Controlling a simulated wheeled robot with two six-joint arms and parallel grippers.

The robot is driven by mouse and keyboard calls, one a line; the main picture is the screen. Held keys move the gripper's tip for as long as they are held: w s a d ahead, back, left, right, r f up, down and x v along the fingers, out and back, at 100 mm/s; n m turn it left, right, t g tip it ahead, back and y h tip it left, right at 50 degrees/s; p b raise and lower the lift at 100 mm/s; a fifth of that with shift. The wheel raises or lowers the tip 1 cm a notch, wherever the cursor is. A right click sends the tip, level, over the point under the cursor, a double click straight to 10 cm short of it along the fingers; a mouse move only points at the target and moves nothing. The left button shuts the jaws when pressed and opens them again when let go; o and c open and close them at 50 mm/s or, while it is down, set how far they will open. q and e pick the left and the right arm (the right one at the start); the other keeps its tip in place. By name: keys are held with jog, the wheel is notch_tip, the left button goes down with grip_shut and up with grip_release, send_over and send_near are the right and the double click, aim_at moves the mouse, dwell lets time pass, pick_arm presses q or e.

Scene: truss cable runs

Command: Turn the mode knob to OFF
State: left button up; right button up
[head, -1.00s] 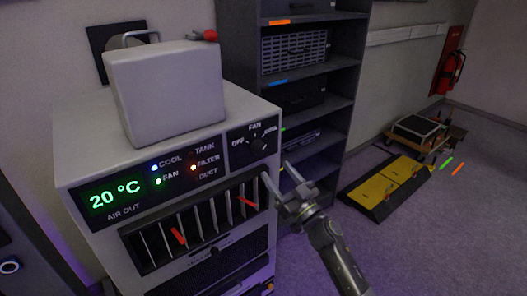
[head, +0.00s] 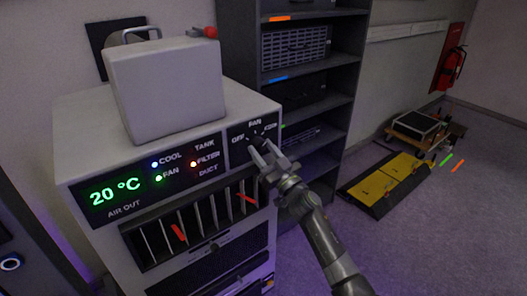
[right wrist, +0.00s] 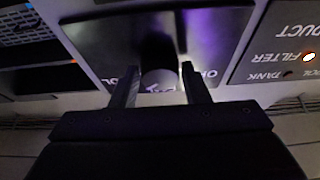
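The mode knob (head: 259,139) is a small dark knob on the black panel (head: 240,157) at the upper right of the white unit's front. OFF is printed to its left, FAN above it and COOL to its right. My right gripper (head: 261,152) is at the panel, its fingers partly covering the knob. In the right wrist view the picture is upside down; the open fingers (right wrist: 158,88) stand on either side of the knob (right wrist: 158,79), with gaps visible. I cannot tell which label the knob points to. My left gripper is not in view.
A white box (head: 167,88) stands on the unit, with a red-tipped part at its back edge. Air vents (head: 195,215) with red tabs lie below the panel. A dark shelf rack (head: 345,100) stands close on the right. The floor further right has a yellow-black ramp (head: 388,182).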

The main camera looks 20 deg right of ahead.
jog(key=c, duration=0.5)
jog(key=shift+c, duration=0.2)
jog(key=shift+n, duration=0.4)
jog(key=n+y+p, duration=0.1)
jog(key=n, duration=0.1)
jog(key=n+g+y+p, duration=0.1)
jog(key=n, duration=0.2)
jog(key=shift+w+d+r+y, duration=0.1)
jog(key=shift+d+r+y, duration=0.1)
jog(key=shift+y, duration=0.2)
jog(key=n+g+y+p, duration=0.1)
jog(key=n, duration=0.2)
jog(key=n+g+y+p, duration=0.1)
jog(key=n+g+p, duration=0.1)
jog(key=n, duration=0.2)
jog(key=shift+d+r, duration=0.1)
jog(key=shift+d, duration=0.05)
jog(key=n+g+p, duration=0.1)
jog(key=n+p, duration=0.1)
jog(key=n, duration=0.1)
jog(key=n+g+p, duration=0.1)
jog(key=n+g, duration=0.1)
jog(key=n, duration=0.2)
jog(key=shift+d+r+n+p, duration=0.1)
jog(key=shift+r+n+p, duration=0.1)
jog(key=shift+n+p, duration=0.15)
jog(key=shift+n+g+h+p, duration=0.4)
jog(key=shift+n+g+p, duration=0.2)
jog(key=shift+n+p, duration=0.95)
jog(key=shift+n, duration=0.4)
